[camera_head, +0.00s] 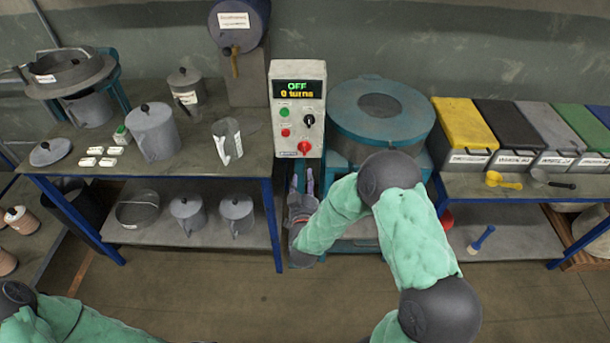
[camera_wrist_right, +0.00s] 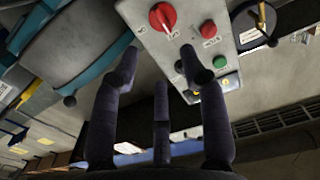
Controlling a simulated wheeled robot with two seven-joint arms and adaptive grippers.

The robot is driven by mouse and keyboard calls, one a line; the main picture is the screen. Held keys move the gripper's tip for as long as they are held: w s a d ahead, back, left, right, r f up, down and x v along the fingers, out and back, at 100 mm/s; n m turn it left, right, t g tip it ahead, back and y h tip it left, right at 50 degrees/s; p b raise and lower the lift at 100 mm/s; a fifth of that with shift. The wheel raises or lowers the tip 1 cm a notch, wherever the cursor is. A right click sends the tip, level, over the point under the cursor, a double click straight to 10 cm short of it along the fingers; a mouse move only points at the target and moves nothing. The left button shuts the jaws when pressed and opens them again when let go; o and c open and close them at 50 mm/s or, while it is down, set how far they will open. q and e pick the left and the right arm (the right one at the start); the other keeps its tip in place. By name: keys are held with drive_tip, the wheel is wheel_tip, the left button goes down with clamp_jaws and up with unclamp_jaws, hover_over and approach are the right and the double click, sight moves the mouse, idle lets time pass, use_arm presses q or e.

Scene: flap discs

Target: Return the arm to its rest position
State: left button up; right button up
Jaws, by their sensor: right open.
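My right gripper (camera_head: 301,190) is below the control box (camera_head: 298,108) in the head view, with its arm in green covering reaching in from the lower right. In the right wrist view its dark fingers (camera_wrist_right: 160,85) are spread open with nothing between them. The control box shows in that view too (camera_wrist_right: 185,50), just beyond the fingertips, with its red knob and buttons. The box display reads OFF and 0 turns. At the lower left of the head view, part of my left arm (camera_head: 60,318) shows; its gripper is out of the picture.
A teal round machine (camera_head: 380,112) stands behind my right arm. The left table (camera_head: 190,167) holds grey cans and small labelled pieces. Lidded bins, including a yellow one (camera_head: 463,125), line the right table, with a yellow scoop (camera_head: 503,181) in front. Open floor (camera_head: 210,285) lies between my arms.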

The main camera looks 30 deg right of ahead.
idle(0.5)
drive_tip(key=s+a+f+n+g+y, duration=0.1)
drive_tip(key=s+a+f+g+y, duration=0.2)
drive_tip(key=a+f, duration=0.5)
drive_tip(key=s+a+f+n+g+y, duration=0.15)
drive_tip(key=a+f+g+y, duration=0.35)
drive_tip(key=f, duration=0.6)
drive_tip(key=s+a+f+g+y, duration=0.2)
drive_tip(key=s+a+f+g, duration=0.1)
drive_tip(key=s, duration=0.6)
drive_tip(key=s+a+f+n+g+y, duration=0.1)
drive_tip(key=s+a+f+g+y, duration=0.2)
drive_tip(key=s+a+f, duration=0.3)
drive_tip(key=s+a+g, duration=0.1)
drive_tip(key=s, duration=0.3)
drive_tip(key=shift+s+f, duration=0.25)
drive_tip(key=shift+c, duration=0.5)
drive_tip(key=shift+d, duration=0.2)
